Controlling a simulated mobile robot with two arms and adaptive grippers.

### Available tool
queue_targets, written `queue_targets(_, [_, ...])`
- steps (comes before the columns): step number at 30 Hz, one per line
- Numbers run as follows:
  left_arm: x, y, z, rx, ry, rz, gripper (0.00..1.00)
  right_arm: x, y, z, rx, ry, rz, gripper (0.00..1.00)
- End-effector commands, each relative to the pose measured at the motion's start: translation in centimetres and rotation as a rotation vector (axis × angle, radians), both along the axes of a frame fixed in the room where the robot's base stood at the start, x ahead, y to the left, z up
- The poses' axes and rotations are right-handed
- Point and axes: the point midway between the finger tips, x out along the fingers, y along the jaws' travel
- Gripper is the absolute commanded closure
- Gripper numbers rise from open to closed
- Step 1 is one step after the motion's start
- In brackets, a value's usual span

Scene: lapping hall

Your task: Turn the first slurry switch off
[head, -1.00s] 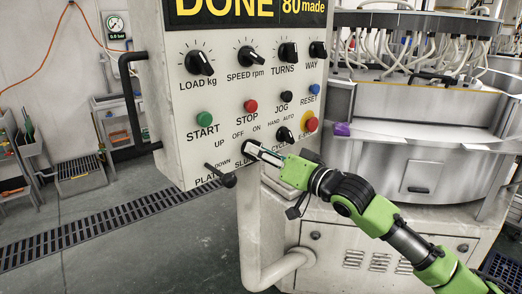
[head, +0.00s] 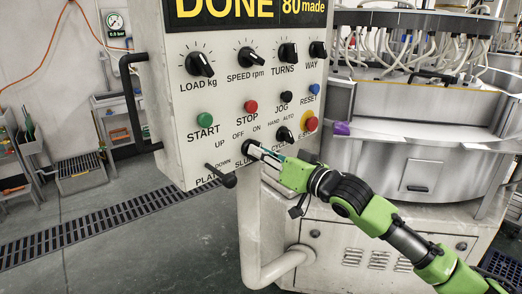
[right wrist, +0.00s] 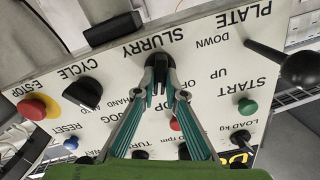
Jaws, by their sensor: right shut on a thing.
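The slurry switch (head: 246,146) is a small black knob low on the panel, between OFF and ON marks, above the partly covered SLURRY label. My right gripper (head: 252,148) reaches it from the right, its fingertips at the knob. In the right wrist view the panel appears upside down, and the two fingers (right wrist: 160,66) close on the black knob (right wrist: 158,58) beside the word SLURRY. The fingers cover most of the knob, so I cannot tell which mark it points to. My left gripper is not in view.
The black PLATE lever (head: 224,178) sticks out at the left of the switch. The CYCLE knob (head: 284,135) and red E-stop (head: 311,124) are close on the right. Above are the red STOP button (head: 250,106) and green START button (head: 204,119).

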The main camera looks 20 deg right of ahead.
Motion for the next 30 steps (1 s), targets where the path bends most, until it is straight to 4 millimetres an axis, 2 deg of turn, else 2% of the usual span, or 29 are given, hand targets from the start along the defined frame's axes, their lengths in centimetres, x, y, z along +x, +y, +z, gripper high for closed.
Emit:
queue_targets(15, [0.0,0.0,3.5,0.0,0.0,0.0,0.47,0.0,0.1,0.2,-0.426,-0.201,0.0,1.0])
queue_targets(30, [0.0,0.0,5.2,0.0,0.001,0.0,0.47,-0.1,0.2,0.1,-0.749,-0.358,0.001,1.0])
